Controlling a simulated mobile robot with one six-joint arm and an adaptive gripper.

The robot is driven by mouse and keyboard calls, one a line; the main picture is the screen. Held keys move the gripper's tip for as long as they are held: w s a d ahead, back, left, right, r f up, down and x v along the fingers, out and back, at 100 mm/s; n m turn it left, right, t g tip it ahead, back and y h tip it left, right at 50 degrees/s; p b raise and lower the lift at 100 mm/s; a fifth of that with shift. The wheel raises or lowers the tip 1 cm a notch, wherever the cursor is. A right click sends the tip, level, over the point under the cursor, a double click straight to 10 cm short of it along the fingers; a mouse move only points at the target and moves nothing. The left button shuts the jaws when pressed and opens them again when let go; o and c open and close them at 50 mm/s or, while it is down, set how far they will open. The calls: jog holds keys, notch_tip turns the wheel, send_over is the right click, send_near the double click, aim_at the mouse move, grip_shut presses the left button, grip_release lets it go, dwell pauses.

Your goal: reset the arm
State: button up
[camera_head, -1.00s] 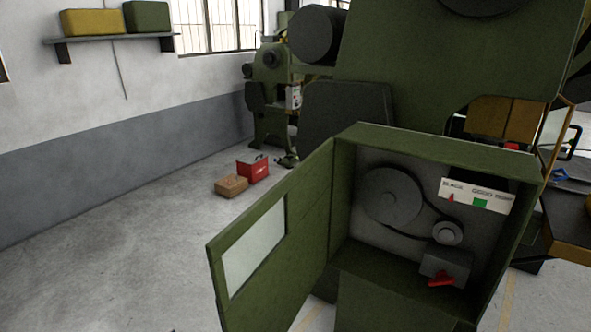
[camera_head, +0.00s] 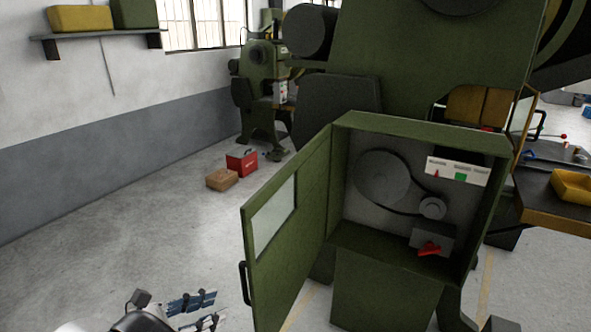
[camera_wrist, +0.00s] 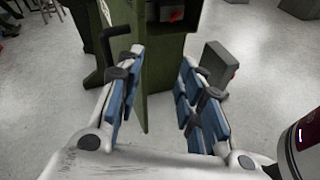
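My gripper (camera_head: 208,311) is at the bottom of the head view, left of the open cabinet door and apart from its black handle. In the wrist view my gripper (camera_wrist: 158,92) has its two blue-padded fingers spread, with nothing between them. The edge of the green door (camera_wrist: 142,60) shows beyond the gap. Most of my arm is out of the head view.
The green cabinet (camera_head: 400,280) stands with its door (camera_head: 285,235) swung open to the left. Inside are pulleys and a red switch (camera_head: 429,248). A red toolbox (camera_head: 242,161) and a cardboard box (camera_head: 221,179) lie on the floor.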

jog(key=s+d+r+m+g+y, duration=0.1)
jog(key=d+r+m+g+y, duration=0.2)
jog(key=d, duration=0.5)
jog(key=s+d+r+m+g, duration=0.2)
jog(key=d+r+m, duration=0.2)
jog(key=d, duration=0.4)
jog(key=s+d+r+m+g+y, duration=0.1)
jog(key=d+r+m+g+y, duration=0.2)
jog(key=d, duration=0.5)
jog(key=s+d+m+t+y, duration=0.1)
jog(key=s+d+m+y, duration=0.1)
jog(key=s+d+m, duration=0.2)
jog(key=s+d+m+t+y, duration=0.2)
jog(key=s+d+m+y, duration=0.1)
jog(key=s+m, duration=0.7)
jog(key=shift+s+d+r, duration=0.35)
jog(key=shift+s+d, duration=0.45)
jog(key=shift+s, duration=0.2)
jog(key=shift+w, duration=0.15)
